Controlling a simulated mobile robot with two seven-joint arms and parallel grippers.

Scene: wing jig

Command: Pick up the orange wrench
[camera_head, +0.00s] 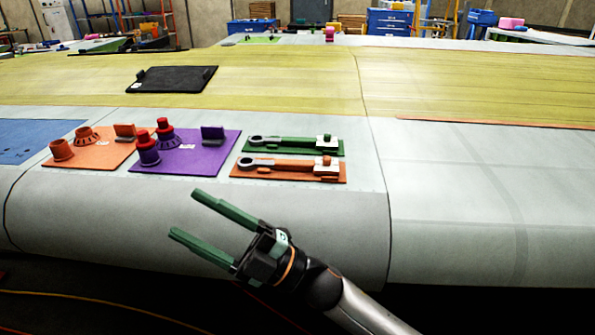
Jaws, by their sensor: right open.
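The orange wrench (290,164) lies flat on an orange board (262,175) on the pale wing surface. Its grey ring end is at the left and a white and orange block is at its right end. My right gripper (184,214) has green fingers spread apart with nothing between them. It is nearer to me than the orange board and lower left of it in the picture, pointing left. The gripper is apart from the wrench, which is not covered by it. My left gripper is not in view.
A green board (333,154) with a similar wrench lies just behind the orange one. A purple board (217,164) and another orange board (93,164) with upright parts lie to the left. A black plate (172,79) lies farther back. The wing's right side is clear.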

